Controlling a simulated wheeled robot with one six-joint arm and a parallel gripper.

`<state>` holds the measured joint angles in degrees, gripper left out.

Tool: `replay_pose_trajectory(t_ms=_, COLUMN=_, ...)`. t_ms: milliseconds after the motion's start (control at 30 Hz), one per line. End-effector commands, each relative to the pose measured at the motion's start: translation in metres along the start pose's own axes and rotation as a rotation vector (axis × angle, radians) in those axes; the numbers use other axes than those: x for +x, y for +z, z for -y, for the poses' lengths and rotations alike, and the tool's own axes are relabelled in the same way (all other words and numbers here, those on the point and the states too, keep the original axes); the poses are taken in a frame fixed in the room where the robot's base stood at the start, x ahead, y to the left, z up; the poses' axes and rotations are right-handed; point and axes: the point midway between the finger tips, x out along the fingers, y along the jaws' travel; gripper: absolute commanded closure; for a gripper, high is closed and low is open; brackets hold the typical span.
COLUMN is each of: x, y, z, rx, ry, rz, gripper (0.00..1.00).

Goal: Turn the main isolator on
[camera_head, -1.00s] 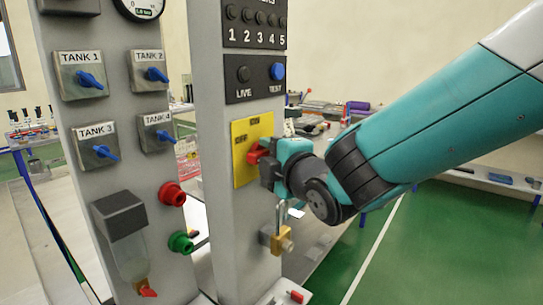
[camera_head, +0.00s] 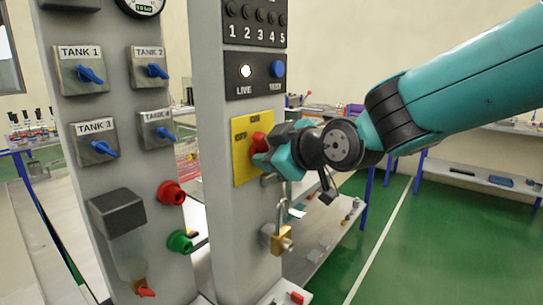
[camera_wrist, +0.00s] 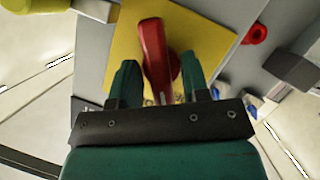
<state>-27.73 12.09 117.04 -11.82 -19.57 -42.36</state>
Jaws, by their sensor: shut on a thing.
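The main isolator is a red handle (camera_head: 259,140) on a yellow plate (camera_head: 240,170) on the grey right-hand column. The plate carries an ON mark at the top and an OFF mark at the left. The handle's visible end sits below the ON mark. My gripper (camera_head: 265,155) is at the plate, shut on the handle. In the wrist view the red handle (camera_wrist: 155,50) lies between the two green fingers of my gripper (camera_wrist: 160,82), over the yellow plate (camera_wrist: 205,35). Part of the handle is hidden by my gripper. The LIVE lamp (camera_head: 245,72) glows white.
A brass padlock (camera_head: 280,240) hangs below the plate. The left column bears several blue-handled tank valves, such as TANK 3 (camera_head: 103,149), plus a red knob (camera_head: 171,193) and a green knob (camera_head: 180,242). A blue TEST button (camera_head: 278,69) is beside the LIVE lamp. Green floor is open at right.

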Motion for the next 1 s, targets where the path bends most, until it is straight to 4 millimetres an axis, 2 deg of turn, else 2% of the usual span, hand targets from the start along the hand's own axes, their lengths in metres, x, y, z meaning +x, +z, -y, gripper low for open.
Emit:
replay_pose_trajectory(t_ms=500, x=0.0001, y=0.0019, z=0.0006, rx=0.397, ry=-0.168, rz=0.003, gripper=0.81)
replay_pose_trajectory(t_ms=1000, x=0.0000, y=0.0012, z=0.0010, rx=0.537, ry=-0.228, rz=0.003, gripper=0.81)
